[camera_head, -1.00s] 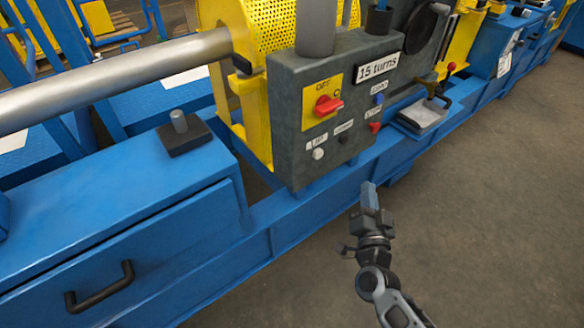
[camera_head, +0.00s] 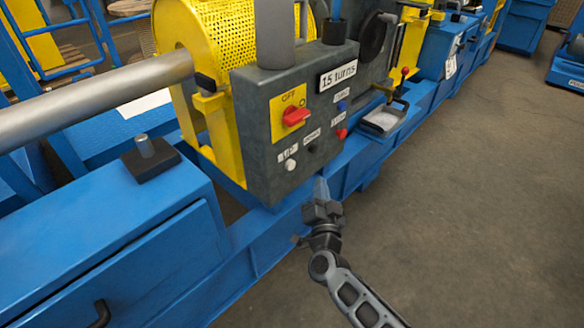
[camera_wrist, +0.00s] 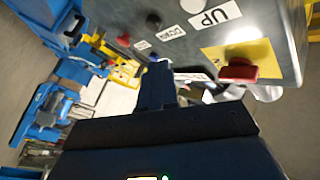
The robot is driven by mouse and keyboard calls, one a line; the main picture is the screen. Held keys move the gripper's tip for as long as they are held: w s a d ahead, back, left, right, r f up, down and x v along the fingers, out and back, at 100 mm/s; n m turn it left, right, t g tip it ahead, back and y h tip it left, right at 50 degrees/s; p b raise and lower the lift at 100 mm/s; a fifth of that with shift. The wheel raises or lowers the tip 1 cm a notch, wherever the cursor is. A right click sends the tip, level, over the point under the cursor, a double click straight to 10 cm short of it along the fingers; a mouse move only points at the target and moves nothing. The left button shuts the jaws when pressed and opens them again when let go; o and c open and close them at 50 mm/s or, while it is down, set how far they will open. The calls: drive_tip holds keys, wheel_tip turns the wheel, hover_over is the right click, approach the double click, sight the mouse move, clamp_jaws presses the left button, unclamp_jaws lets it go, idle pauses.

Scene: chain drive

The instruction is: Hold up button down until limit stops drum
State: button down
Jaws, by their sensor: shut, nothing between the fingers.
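The grey control box (camera_head: 262,150) carries a white button labelled UP (camera_head: 290,165) low on its front; the button also shows at the top edge of the wrist view (camera_wrist: 193,5). A black DOWN button (camera_head: 312,149) sits right of it, then a red button (camera_head: 341,134). A red rotary switch (camera_head: 296,115) on a yellow OFF plate is above. A sign reads "15 turns" (camera_head: 338,75). My gripper (camera_head: 321,187) is shut and empty, below and right of the UP button and apart from it. Its shut fingers fill the middle of the wrist view (camera_wrist: 157,82).
A yellow perforated guard (camera_head: 215,45) and a long grey shaft (camera_head: 90,100) are left of the box. A blue bench (camera_head: 90,235) bears a black block with a peg (camera_head: 150,160). A grey tray (camera_head: 383,120) stands right of the box. The floor (camera_head: 450,210) at right is clear.

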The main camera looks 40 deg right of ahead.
sight(290, 165)
drive_tip(key=w+b, duration=0.1)
drive_tip(key=w, duration=0.5)
drive_tip(key=shift+w, duration=0.3)
drive_tip(key=shift+w+a, duration=0.1)
idle(1.8)
drive_tip(key=shift+w, duration=0.3)
drive_tip(key=shift+w, duration=0.5)
idle(4.4)
